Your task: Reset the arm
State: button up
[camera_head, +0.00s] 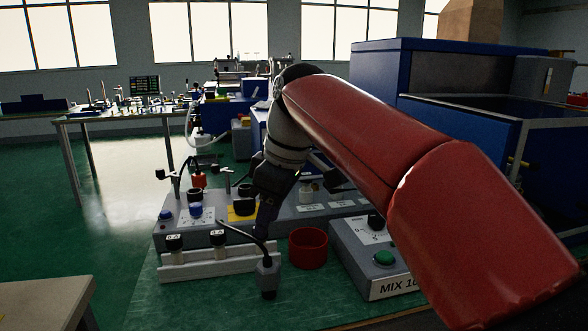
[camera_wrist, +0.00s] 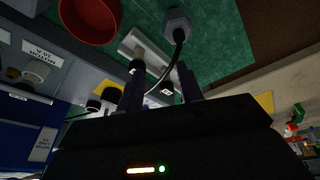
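My gripper (camera_head: 262,225) hangs from my red arm, pointing down over the bench between the grey panel (camera_head: 165,238) and the white rack (camera_head: 215,264). In the wrist view its two dark fingers (camera_wrist: 161,80) stand apart with a gap, so it is open. I see nothing clamped in it. A black cable (camera_wrist: 165,68) shows across the gap and leads to a grey hexagonal plug (camera_wrist: 177,22); I cannot tell whether it touches a finger. The plug (camera_head: 267,277) also shows in the head view, just beyond the rack's right end.
A red cup (camera_head: 308,248) stands right of my gripper, beside the MIX box (camera_head: 366,262) with its green button (camera_head: 384,258). Blue cabinets (camera_head: 440,75) stand behind my arm.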

jog(key=s+d+f+m+t, duration=0.1)
jog(key=s+d+f+m, duration=0.1)
jog(key=s+d, duration=0.1)
jog(key=s+d+f+m+h, duration=0.1)
jog(key=s+d+f+m, duration=0.1)
jog(key=d, duration=0.3)
jog(key=s+d+f+m+t, duration=0.1)
jog(key=s+d+f+m, duration=0.2)
jog(key=m, duration=0.1)
jog(key=shift+s+d+f+t+h, duration=0.1)
jog(key=shift+s+d+t+h, duration=0.2)
jog(key=shift+d+h, duration=0.1)
jog(key=s+d+f+m+t+h, duration=0.1)
jog(key=s+d+f+m, duration=0.5)
jog(key=s+f, duration=0.3)
notch_tip(320, 180, down, 2)
jog(key=shift+d+f+m+t, duration=0.1)
jog(key=shift+d+m+t, duration=0.2)
jog(key=shift+d, duration=0.55)
